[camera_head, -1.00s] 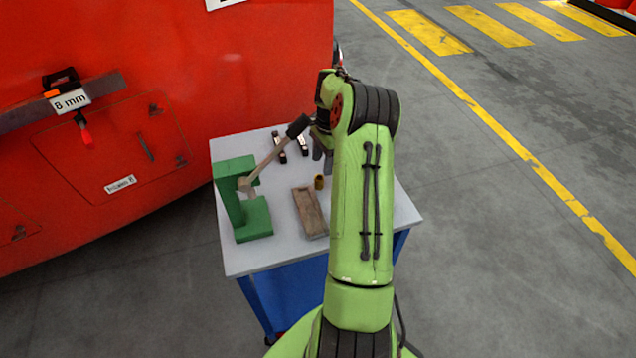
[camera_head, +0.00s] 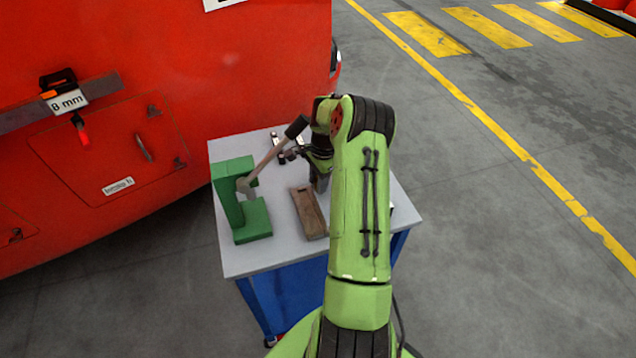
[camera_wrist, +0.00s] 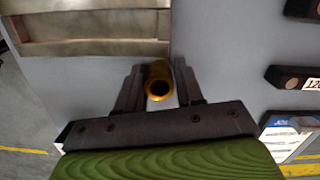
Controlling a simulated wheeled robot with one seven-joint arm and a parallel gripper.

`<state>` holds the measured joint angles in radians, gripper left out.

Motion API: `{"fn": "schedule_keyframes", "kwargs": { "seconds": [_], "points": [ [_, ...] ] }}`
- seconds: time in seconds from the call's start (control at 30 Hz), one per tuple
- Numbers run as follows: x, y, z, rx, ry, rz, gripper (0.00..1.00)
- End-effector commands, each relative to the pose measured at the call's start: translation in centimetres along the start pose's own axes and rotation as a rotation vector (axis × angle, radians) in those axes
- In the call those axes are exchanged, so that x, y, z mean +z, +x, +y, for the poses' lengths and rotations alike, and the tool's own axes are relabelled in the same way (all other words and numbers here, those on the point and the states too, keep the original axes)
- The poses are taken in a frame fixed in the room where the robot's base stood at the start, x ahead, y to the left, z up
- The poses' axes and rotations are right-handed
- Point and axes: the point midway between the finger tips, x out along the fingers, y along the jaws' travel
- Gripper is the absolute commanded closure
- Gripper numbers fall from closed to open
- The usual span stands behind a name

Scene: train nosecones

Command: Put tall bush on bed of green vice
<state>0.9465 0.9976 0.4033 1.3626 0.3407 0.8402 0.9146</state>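The tall bush (camera_wrist: 158,88) is a small brass-coloured hollow cylinder standing on the grey tabletop, seen in the wrist view. My gripper (camera_wrist: 158,72) is open, with one dark finger on each side of the bush. The left finger is close to it, and I cannot tell whether either finger touches. In the head view my gripper (camera_head: 319,182) is low over the table and hides the bush. The green vice (camera_head: 235,190) stands at the table's left side, with its flat bed (camera_head: 256,222) at the front.
A wooden tray (camera_head: 308,213) lies between vice and gripper. Dark labelled bars (camera_wrist: 292,77) lie at the right in the wrist view. The grey table (camera_head: 275,255) stands beside a red train nose (camera_head: 200,80).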

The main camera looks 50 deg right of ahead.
Motion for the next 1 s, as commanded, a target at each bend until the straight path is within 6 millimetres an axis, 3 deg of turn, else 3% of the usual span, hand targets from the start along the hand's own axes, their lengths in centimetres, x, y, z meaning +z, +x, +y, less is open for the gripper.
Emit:
{"fn": "schedule_keyframes", "kwargs": {
  "seconds": [0.07,0.27,0.7,1.0],
  "points": [
    [0.0,0.0,0.0,0.000,0.000,0.000,1.00],
    [0.0,-0.3,0.0,-0.001,0.000,0.001,1.00],
    [1.1,-9.3,-0.1,-0.002,0.000,0.002,1.00],
    [1.2,-10.0,0.0,0.000,0.000,0.000,1.00]
  ]
}}
